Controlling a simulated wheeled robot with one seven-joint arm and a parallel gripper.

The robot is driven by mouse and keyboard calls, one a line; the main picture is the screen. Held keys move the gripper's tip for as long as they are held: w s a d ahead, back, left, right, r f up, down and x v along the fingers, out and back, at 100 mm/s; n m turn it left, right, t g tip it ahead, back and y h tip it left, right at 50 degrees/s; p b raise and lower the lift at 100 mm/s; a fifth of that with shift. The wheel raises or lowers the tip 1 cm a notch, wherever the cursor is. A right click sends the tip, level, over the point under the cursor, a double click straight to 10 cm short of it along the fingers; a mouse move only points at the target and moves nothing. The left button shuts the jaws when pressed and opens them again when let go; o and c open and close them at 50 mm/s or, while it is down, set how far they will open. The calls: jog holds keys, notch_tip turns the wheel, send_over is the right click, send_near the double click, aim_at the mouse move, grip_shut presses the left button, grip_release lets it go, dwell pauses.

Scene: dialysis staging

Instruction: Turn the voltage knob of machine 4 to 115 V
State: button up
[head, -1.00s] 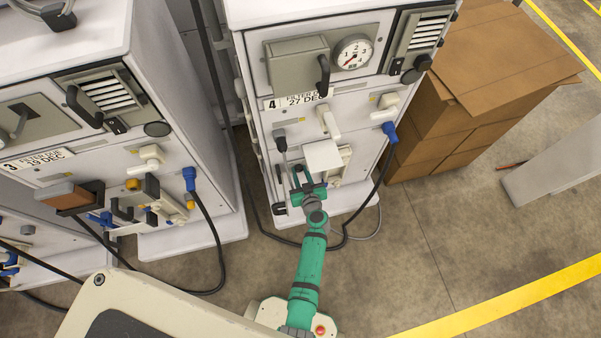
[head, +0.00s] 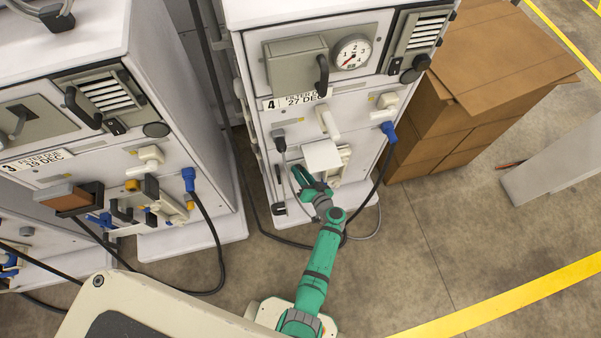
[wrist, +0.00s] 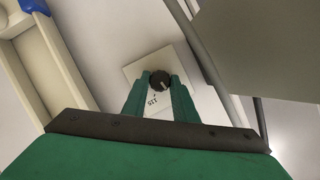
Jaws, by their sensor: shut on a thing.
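Machine 4 (head: 300,140) is a white cabinet with a "4" label, a gauge and a handle on its upper front. In the wrist view, its voltage knob (wrist: 160,81) is a small round black knob on a pale plate (wrist: 141,72). "115" is printed on the plate just below the knob. My gripper (wrist: 160,86) has its two green fingers shut on the knob, one on each side. A faint light mark shows on the knob, but its exact setting is too small to read. In the head view, my gripper (head: 302,178) is at the machine's lower front and the knob is hidden.
A white box-like part (head: 321,156) juts out just above my gripper. A grey cable hangs close to its left and a blue connector (head: 389,131) with a black cable is at right. Machine 3 (head: 180,120) stands left, cardboard boxes (head: 440,130) right.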

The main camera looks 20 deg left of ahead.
jog(key=m+y, duration=0.1)
jog(key=m, duration=0.2)
jog(key=m+y, duration=0.2)
jog(key=m, duration=0.1)
jog(key=m+y, duration=0.1)
jog(key=m, duration=0.1)
jog(key=shift+w+d+f+m, duration=0.15)
jog(key=shift+d+f+m, duration=0.05)
jog(key=shift+f+m, duration=0.2)
dwell(0.6)
jog(key=o, duration=1)
jog(key=shift+o, duration=0.2)
jog(key=shift+d, duration=0.1)
jog(key=v, duration=1)
jog(key=shift+s+d+f, duration=0.2)
jog(key=shift+s+d, duration=0.05)
jog(key=shift+d, duration=0.05)
